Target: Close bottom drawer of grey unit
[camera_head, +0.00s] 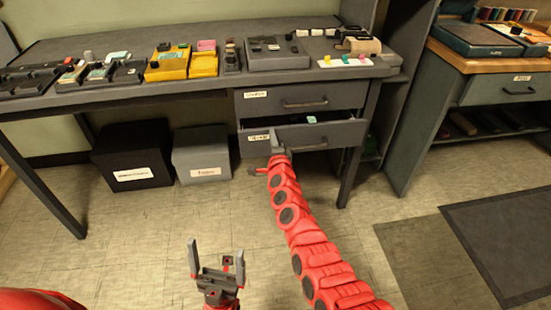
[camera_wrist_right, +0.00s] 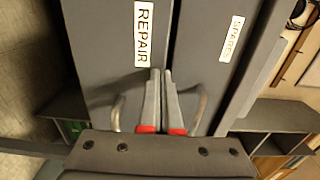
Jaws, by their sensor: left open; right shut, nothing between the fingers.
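The grey unit under the bench has two drawers. The top drawer (camera_head: 300,97) looks shut, and its label reads SPARES in the right wrist view (camera_wrist_right: 232,38). The bottom drawer (camera_head: 335,133), labelled REPAIR in the right wrist view (camera_wrist_right: 110,35), stands partly out, with a dark gap above its front and small items inside. My right gripper (camera_head: 275,137) is shut and empty at the left part of that drawer's front; its fingertips (camera_wrist_right: 161,75) point at the front near the label. Contact cannot be told. My left gripper (camera_head: 216,254) is open and empty above the floor.
A black box (camera_head: 131,150) and a grey box (camera_head: 202,160) stand under the bench, left of the drawers. The bench top (camera_head: 215,87) holds several tools and trays. A second unit (camera_head: 480,92) stands at the right. Dark mats lie on the floor at right.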

